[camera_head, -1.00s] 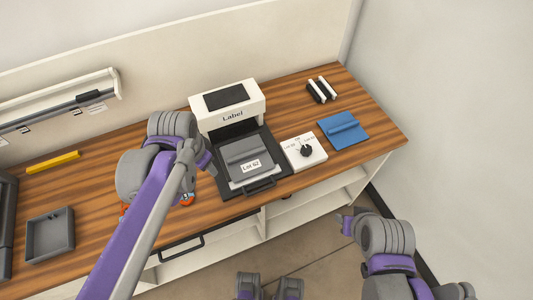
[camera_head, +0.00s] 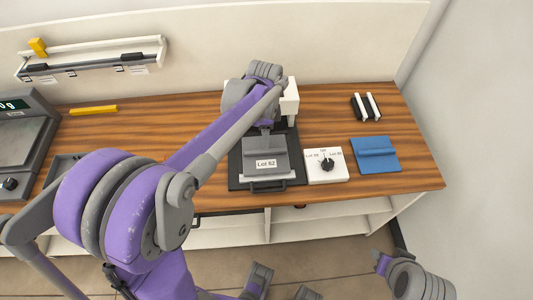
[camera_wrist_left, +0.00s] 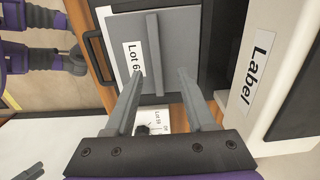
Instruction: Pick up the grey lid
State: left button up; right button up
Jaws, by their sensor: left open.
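The grey lid (camera_head: 278,154) is a flat plate with a raised ridge handle. It lies on the black tray of the label machine, with a white "Lot 62" label at its front edge. My left gripper (camera_head: 266,126) is over the back part of the lid, empty. In the left wrist view the gripper (camera_wrist_left: 158,74) is open, with a finger to each side of the lid's ridge (camera_wrist_left: 154,45). I cannot tell whether the fingers touch the lid. My right arm's end (camera_head: 381,263) is low at the right, and its fingers are not clear.
The white label machine (camera_head: 291,98) stands behind the lid, partly hidden by my left arm. A white dial box (camera_head: 318,170) is close on the right, then a blue lid (camera_head: 375,158). Black and white bars (camera_head: 366,107) lie behind. A scale (camera_head: 22,140) stands far left.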

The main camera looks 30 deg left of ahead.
aim_at(265, 153)
pick_arm(q)
jog(key=shift+d+f, duration=0.2)
jog(key=shift+f, duration=1.35)
jog(key=shift+d+f, duration=0.2)
jog(key=shift+f, duration=1.3)
grip_shut()
